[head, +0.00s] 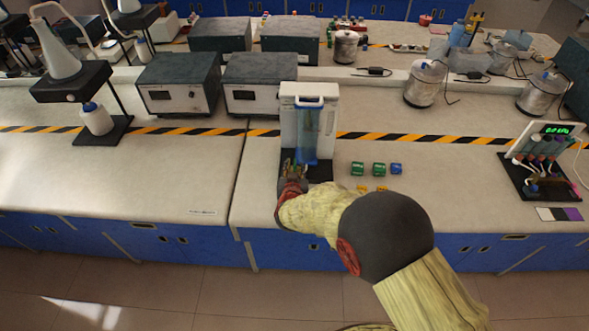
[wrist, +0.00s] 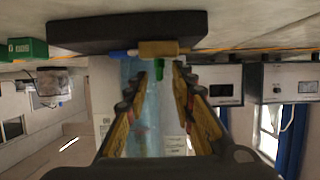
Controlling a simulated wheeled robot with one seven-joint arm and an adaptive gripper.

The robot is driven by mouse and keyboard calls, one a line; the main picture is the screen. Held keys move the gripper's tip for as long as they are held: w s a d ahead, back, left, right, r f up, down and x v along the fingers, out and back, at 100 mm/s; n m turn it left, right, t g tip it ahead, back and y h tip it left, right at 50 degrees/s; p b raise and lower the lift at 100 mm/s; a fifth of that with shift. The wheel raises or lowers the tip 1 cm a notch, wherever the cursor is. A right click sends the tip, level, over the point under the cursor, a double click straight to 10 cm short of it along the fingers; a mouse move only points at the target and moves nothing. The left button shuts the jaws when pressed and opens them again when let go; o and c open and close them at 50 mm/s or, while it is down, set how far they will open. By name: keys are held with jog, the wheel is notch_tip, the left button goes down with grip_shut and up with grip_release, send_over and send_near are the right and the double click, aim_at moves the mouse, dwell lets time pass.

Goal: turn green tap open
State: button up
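The green tap (wrist: 158,69) shows in the wrist view as a small green handle hanging in the picture below a brass block (wrist: 158,49), with a blue piece (wrist: 123,55) at its left. My gripper (wrist: 168,70) is open, its two fingers apart on either side of the green handle, nearer the left one. I cannot tell whether a finger touches it. In the head view, my gripper (head: 291,185) is at the foot of the white apparatus (head: 289,122) with the clear blue column (head: 307,135); the arm and gripper hide the tap there.
Green cubes (head: 378,169), a blue cube (head: 396,169) and yellow pieces (head: 381,188) lie right of the apparatus. The bench left of the apparatus is clear.

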jog(key=c, duration=0.4)
grip_shut()
